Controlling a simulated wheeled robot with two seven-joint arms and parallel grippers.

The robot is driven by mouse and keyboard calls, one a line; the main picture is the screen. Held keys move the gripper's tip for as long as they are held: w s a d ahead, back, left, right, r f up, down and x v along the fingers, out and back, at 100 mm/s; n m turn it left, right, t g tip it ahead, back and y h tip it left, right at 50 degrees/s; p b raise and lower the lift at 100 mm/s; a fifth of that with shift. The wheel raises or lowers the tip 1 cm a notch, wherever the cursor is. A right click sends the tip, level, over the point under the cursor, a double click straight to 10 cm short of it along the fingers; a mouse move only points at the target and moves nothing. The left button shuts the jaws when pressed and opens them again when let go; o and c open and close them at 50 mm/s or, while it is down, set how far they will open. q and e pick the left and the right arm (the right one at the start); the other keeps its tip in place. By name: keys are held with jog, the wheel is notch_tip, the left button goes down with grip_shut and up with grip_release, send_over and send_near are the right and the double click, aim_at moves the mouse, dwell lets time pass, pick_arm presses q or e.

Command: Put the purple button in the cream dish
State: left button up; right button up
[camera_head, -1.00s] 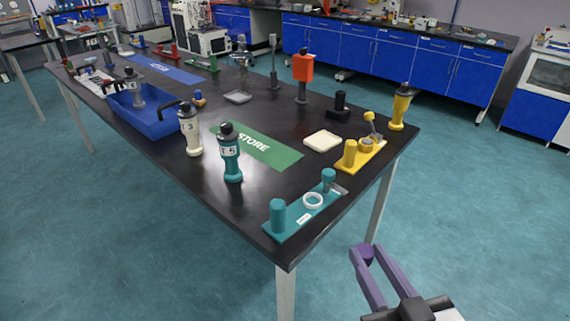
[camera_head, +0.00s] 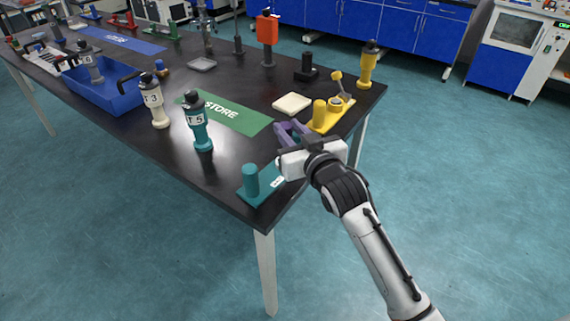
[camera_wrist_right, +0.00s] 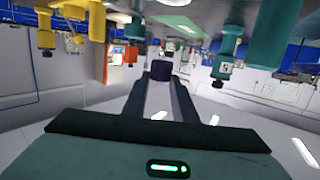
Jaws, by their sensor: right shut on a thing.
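The cream dish (camera_head: 292,103) is a shallow, pale square that lies on the black table, just right of the green STORE mat. My right gripper (camera_head: 283,127) is over the table's near right edge, just below the dish in the head view. Its purple fingers are shut on the purple button. The button (camera_wrist_right: 162,70) shows as a small dark purple piece between the fingertips in the right wrist view. In the head view I cannot make out the button clearly. My left gripper is not in view.
A yellow stand (camera_head: 321,114) is close to the right of the dish. A teal stand (camera_head: 251,182), partly hidden by my right gripper, is at the near corner. Teal (camera_head: 200,130) and cream (camera_head: 155,105) bottles stand left. The STORE mat (camera_head: 245,121) is bare.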

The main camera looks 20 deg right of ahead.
jog(key=shift+f, duration=4.75)
jog(key=shift+b, duration=0.3)
jog(key=shift+f, duration=0.2)
jog(key=o, duration=1)
